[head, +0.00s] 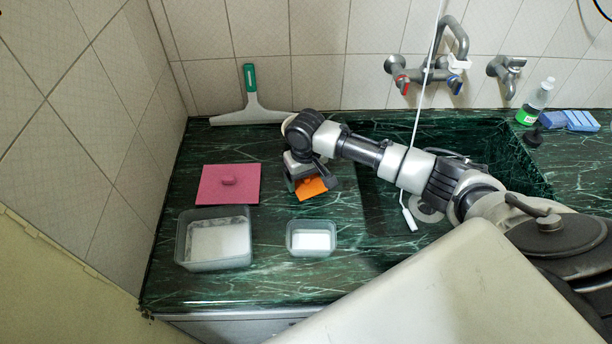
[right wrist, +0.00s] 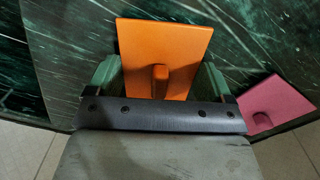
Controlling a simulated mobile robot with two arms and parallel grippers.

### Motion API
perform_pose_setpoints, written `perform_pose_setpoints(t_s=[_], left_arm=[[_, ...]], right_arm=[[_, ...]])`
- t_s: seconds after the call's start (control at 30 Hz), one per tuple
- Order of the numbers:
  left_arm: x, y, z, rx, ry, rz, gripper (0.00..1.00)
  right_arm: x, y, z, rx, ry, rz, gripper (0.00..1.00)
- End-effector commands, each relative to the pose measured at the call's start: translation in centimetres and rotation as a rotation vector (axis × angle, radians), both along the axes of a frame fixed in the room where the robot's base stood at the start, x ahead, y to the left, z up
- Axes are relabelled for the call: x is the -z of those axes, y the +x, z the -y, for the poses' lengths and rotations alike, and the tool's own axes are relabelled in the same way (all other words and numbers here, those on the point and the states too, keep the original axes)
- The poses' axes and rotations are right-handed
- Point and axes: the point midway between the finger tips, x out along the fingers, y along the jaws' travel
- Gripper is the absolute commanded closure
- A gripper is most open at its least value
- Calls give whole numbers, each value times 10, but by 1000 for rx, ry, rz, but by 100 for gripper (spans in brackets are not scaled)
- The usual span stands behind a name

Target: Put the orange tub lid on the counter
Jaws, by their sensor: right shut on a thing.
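The orange tub lid (head: 311,187) is at my right gripper (head: 305,178), over the counter (head: 270,285) between the pink lid and the sink. In the right wrist view the orange lid (right wrist: 163,45) lies between the two green fingers (right wrist: 158,78), with its small knob facing the camera. The right gripper is shut on it. I cannot tell whether the lid touches the counter. A small clear tub (head: 311,251) with white contents stands uncovered in front of it. My left gripper is not in view.
A pink lid (head: 228,184) lies on the counter behind a larger clear tub (head: 213,255) with white contents. The sink (head: 375,205) is at the right. A white cord (head: 422,95) hangs over it.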

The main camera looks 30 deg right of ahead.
Motion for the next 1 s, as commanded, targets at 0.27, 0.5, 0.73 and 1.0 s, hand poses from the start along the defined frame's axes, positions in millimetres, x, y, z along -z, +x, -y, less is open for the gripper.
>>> perform_pose_setpoints(t_s=[0.27, 0.5, 0.73, 1.0], left_arm=[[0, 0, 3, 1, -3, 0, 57], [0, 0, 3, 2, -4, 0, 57], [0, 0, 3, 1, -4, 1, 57], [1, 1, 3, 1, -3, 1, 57]], right_arm=[[2, 0, 0, 0, 1, 0, 8], [2, 0, 0, 0, 1, 0, 0], [-17, 1, 0, -1, 3, 2, 0], [-76, 1, 0, -1, 2, 4, 0]])
